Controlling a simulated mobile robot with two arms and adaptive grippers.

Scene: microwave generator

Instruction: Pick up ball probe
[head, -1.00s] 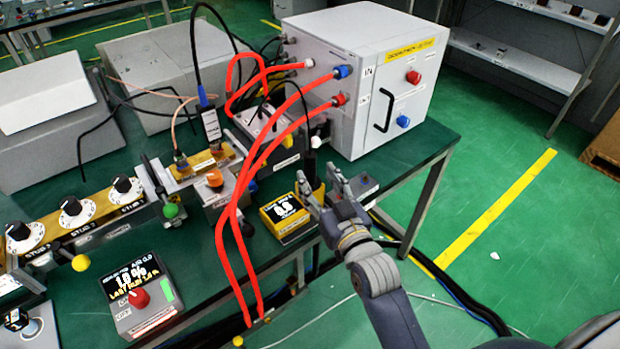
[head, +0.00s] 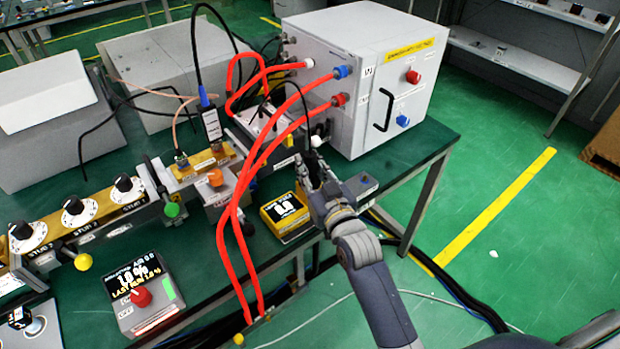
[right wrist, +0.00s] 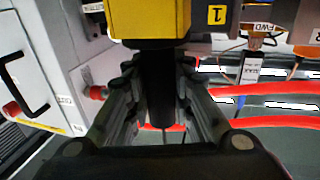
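The ball probe is a dark upright stick with a pale ball (head: 316,141) at its top, near the white cabinet's lower front corner. In the head view my right gripper (head: 311,172) is at the probe and hides most of its lower part. In the right wrist view the probe's black shaft (right wrist: 160,95) runs between the two fingers, which lie close against it on both sides. The right gripper looks shut on the probe. The probe appears upright; its foot is hidden. My left gripper is not in view.
The white cabinet (head: 375,80) stands behind.

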